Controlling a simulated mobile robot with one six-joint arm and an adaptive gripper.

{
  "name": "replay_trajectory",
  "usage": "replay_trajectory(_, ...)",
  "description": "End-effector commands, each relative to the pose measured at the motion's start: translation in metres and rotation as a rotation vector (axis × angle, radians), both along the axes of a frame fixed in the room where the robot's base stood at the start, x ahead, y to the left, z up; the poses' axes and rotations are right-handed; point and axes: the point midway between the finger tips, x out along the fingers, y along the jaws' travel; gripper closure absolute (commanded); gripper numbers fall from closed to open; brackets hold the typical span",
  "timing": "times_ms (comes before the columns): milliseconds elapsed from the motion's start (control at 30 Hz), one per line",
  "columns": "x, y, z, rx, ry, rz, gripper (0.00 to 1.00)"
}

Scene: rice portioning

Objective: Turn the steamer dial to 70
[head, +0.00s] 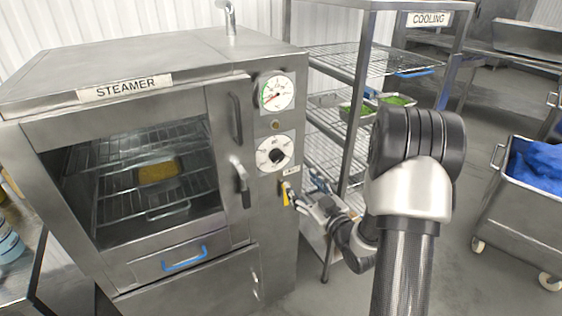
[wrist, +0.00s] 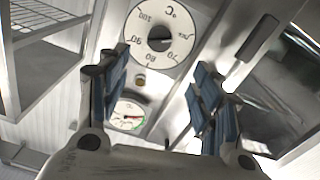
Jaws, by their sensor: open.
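The steamer (head: 60,130) stands at the left, with its name label on the top edge. Its dial (head: 274,153) is a white disc with a black knob on the right front panel, below a round gauge (head: 277,92). In the wrist view the dial (wrist: 137,38) appears upside down, with °C and numbers around the knob; I cannot read its exact setting. My gripper (head: 292,198) is just below the dial in the head view, near the panel. In the wrist view my gripper (wrist: 160,92) has its blue-padded fingers apart, with nothing between them, and clear of the knob.
A door handle (head: 240,182) is left of the dial. A yellow food tray (head: 157,172) sits on a rack inside the steamer. A wire shelf labelled COOLING (head: 427,19) stands close at the right. A cart with blue cloth (head: 540,165) is further right.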

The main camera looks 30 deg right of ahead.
Motion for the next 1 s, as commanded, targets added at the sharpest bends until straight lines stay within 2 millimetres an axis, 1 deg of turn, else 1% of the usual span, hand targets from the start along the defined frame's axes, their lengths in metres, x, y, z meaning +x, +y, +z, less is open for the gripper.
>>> replay_trajectory(33, 0.012, 0.001, -0.001, -0.003, -0.001, 0.003, 0.41)
replay_trajectory(100, 0.028, 0.003, -0.001, -0.002, -0.001, 0.003, 0.41)
replay_trajectory(400, 0.093, 0.004, -0.001, -0.001, -0.001, 0.002, 0.41)
replay_trajectory(500, 0.111, 0.005, -0.001, -0.002, -0.002, 0.001, 0.41)
replay_trajectory(600, 0.125, 0.005, -0.001, -0.001, 0.000, 0.001, 0.41)
replay_trajectory(733, 0.137, 0.005, -0.001, -0.001, 0.001, -0.001, 0.41)
replay_trajectory(833, 0.141, 0.005, 0.000, 0.000, 0.001, -0.001, 0.41)
replay_trajectory(1000, 0.141, 0.005, 0.000, 0.000, 0.002, -0.001, 0.41)
